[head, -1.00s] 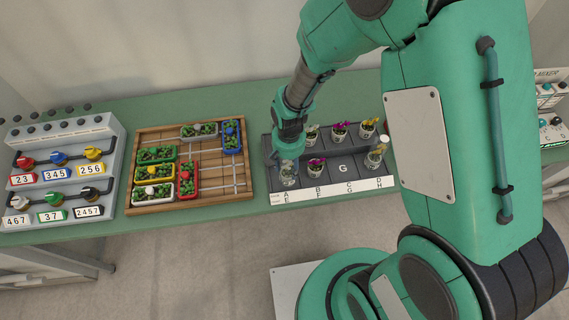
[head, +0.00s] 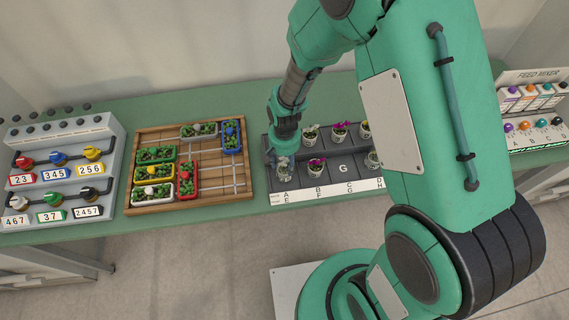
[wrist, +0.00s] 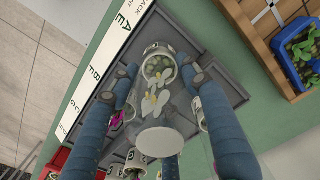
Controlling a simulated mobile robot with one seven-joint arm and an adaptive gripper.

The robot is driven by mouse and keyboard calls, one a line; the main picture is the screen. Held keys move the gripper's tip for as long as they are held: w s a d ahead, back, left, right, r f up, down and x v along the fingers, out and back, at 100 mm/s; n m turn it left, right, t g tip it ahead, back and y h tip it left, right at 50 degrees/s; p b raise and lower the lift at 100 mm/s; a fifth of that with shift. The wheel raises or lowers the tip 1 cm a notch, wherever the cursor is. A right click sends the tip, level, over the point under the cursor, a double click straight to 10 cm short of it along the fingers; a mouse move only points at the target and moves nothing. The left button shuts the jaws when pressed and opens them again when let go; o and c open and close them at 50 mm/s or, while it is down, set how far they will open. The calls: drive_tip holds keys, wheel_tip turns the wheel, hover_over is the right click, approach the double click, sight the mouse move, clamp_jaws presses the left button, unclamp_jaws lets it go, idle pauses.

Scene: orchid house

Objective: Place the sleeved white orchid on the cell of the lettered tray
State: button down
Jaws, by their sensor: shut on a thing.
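The dark lettered tray (head: 357,187) lies on the green bench, with a white letter strip along its front edge. The sleeved white orchid (head: 283,171) is at the tray's left end, by the letters A and E. In the wrist view the orchid's pot (wrist: 158,66) sits between my fingers, with pale petals nearer the camera. My gripper (head: 284,157) is shut on it from above; the fingers (wrist: 157,82) also show in the wrist view. I cannot tell whether the pot rests on the tray.
Magenta orchids (head: 317,165) and (head: 340,130) and other pots (head: 311,133) stand on nearby cells. A wooden frame (head: 139,206) with coloured planters is left of the tray. A valve panel (head: 65,135) stands far left, a feed mixer (head: 530,100) far right. My arm hides the tray's right end.

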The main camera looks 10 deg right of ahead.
drive_tip(key=shift+f, duration=0.3)
drive_tip(key=shift+f, duration=0.15)
drive_tip(key=c, duration=0.9)
unclamp_jaws()
wheel_tip(320, 180, up, 12)
drive_tip(key=shift+r+p, duration=0.15)
drive_tip(key=shift+p, duration=0.5)
